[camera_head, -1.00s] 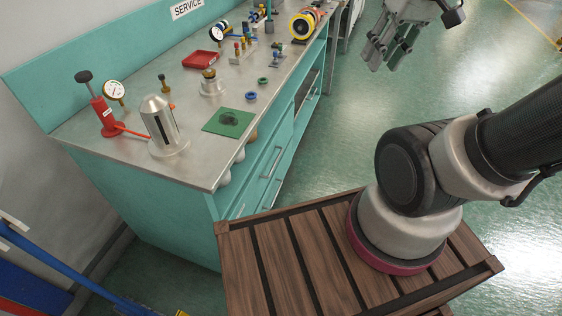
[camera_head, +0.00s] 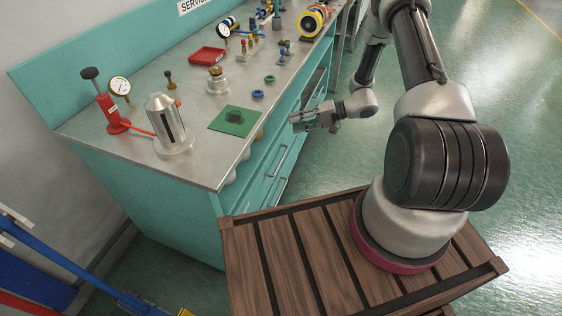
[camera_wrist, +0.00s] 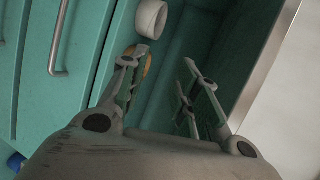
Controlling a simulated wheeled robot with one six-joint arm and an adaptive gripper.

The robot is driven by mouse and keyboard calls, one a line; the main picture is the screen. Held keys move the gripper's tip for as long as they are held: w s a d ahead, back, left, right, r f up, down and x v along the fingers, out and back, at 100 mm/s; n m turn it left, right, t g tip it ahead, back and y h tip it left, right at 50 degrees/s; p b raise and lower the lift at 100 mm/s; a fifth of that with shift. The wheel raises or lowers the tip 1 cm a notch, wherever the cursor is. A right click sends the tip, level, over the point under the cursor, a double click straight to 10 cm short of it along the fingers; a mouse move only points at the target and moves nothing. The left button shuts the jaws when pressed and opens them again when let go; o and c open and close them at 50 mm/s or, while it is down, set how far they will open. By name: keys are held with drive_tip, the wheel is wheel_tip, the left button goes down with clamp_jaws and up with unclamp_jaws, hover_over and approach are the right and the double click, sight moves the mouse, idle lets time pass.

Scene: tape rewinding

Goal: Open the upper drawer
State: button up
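The teal bench's upper drawer (camera_head: 262,178) has a long silver bar handle (camera_head: 277,161) and looks closed in the head view. In the wrist view the handle (camera_wrist: 62,38) of the drawer nearer the bench top is at the upper left. Part of another handle (camera_wrist: 2,24) shows at the left edge. My gripper (camera_head: 293,122) is beside the bench front, near the countertop edge and beyond the handle. In the wrist view my gripper (camera_wrist: 165,72) has its two fingers apart with nothing between them. The handle lies to the left of both fingers, apart from them.
The countertop (camera_head: 200,175) carries a metal cylinder (camera_head: 165,125), a green mat (camera_head: 218,124) and a red tray (camera_head: 193,56). Open floor (camera_head: 440,55) is at right.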

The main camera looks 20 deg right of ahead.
sight(281, 160)
wheel_tip(281, 160, down, 20)
drive_tip(key=s+m+t+h, duration=0.1)
drive_tip(key=s+m+t, duration=0.1)
drive_tip(key=m+t, duration=0.3)
drive_tip(key=shift+n+t, duration=0.3)
drive_tip(key=shift+n, duration=0.3)
drive_tip(key=x, duration=0.6)
drive_tip(key=shift+w+a+f, duration=0.15)
drive_tip(key=shift+w+a, duration=0.1)
drive_tip(key=shift+w, duration=0.05)
drive_tip(key=shift+w+a, duration=0.2)
drive_tip(key=shift+a, duration=0.05)
clamp_jaws()
